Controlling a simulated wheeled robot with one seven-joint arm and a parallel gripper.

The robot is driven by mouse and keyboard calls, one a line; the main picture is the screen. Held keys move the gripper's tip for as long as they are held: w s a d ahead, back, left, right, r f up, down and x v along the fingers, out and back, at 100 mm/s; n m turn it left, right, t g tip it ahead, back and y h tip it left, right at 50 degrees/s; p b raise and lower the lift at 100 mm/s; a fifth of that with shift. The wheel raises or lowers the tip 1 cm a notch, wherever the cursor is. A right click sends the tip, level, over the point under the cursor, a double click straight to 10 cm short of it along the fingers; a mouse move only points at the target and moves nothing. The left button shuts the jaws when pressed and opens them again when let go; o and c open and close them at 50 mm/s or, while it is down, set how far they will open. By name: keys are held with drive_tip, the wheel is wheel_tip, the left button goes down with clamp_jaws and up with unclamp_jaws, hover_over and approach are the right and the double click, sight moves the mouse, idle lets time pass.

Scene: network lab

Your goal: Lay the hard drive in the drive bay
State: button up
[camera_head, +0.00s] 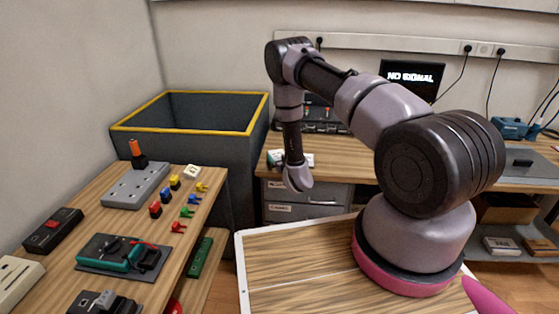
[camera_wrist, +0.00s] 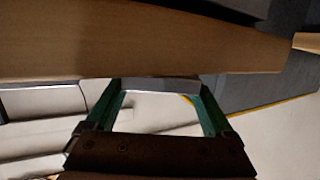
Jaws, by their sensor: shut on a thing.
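My gripper (camera_wrist: 160,90) shows in the wrist view with two green fingers on either side of a flat grey piece (camera_wrist: 160,84). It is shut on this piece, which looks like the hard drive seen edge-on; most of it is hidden. In the head view the end of my arm hangs low in front of the back desk's drawers, and its fingers are not clear there. I cannot pick out the drive bay for sure; a dark unit (camera_head: 326,126) stands on the back desk, partly behind my arm.
A wooden edge (camera_wrist: 140,40) lies close past the fingers in the wrist view. A dark bin (camera_head: 190,112) with a yellow rim stands at the back left. The left bench holds a grey block (camera_head: 136,186), coloured connectors and a green device (camera_head: 110,252). A monitor (camera_head: 411,77) stands behind.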

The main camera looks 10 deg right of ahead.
drive_tip(key=shift+f, duration=0.5)
drive_tip(key=shift+d+f, duration=0.1)
drive_tip(key=o, duration=1.3)
